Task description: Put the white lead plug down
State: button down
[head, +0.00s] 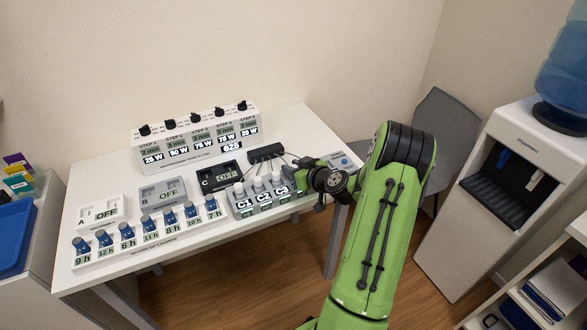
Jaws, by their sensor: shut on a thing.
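My gripper (305,176) is at the right end of the grey socket block (242,209) labelled C1, C2, C3, over the right part of the white table. It is shut on the white lead plug, which is mostly hidden by the fingers and wrist. Several white round-topped pieces stand along the block, one of them above C1 (239,188). A black hub (265,153) lies behind the block, with thin dark leads running from it toward the block and my gripper. I cannot tell whether the held plug touches anything.
A dial box (195,140) stands at the back of the table (293,122). Boxes A (101,213), B (163,192) and C (220,177) stand left of the hub. A row of blue-knobbed timers (150,236) lines the front. A grey chair (437,120) and water dispenser (512,185) are right.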

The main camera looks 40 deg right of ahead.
jog(key=c, duration=0.9)
grip_release()
jog(key=shift+o, duration=0.3)
